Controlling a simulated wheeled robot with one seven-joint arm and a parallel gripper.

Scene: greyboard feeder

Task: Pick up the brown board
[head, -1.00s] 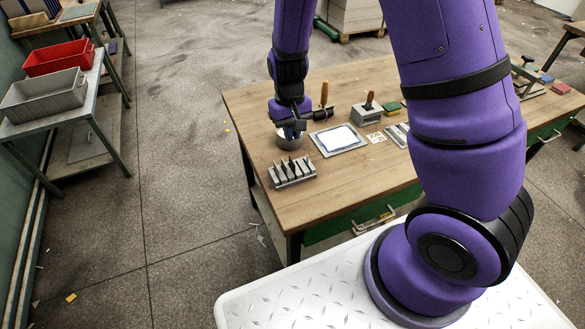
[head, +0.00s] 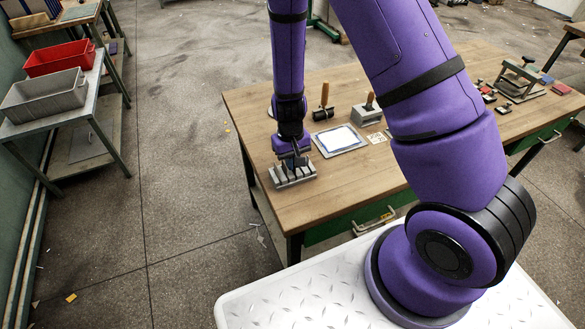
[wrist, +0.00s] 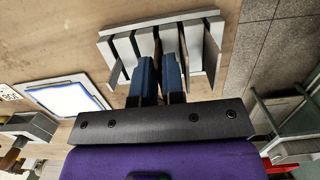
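A grey slotted rack (head: 300,179) near the table's left front corner holds several thin upright boards; it also shows in the wrist view (wrist: 211,40). The boards look grey to grey-brown, and I cannot tell which one is the brown board. My gripper (wrist: 158,58) points down at the rack, its two blue fingers apart with a narrow gap between them. The fingertips are at the middle boards, and one board's edge seems to lie in line with the gap. I see no clear contact. In the head view the gripper (head: 294,160) hides part of the rack.
A framed white sheet (head: 340,139) lies right of the rack on the wooden table (head: 345,195). A wooden-handled tool (head: 324,104) and a grey block with a handle (head: 367,114) stand behind. A shelf with red (head: 58,58) and grey (head: 45,97) bins is far left.

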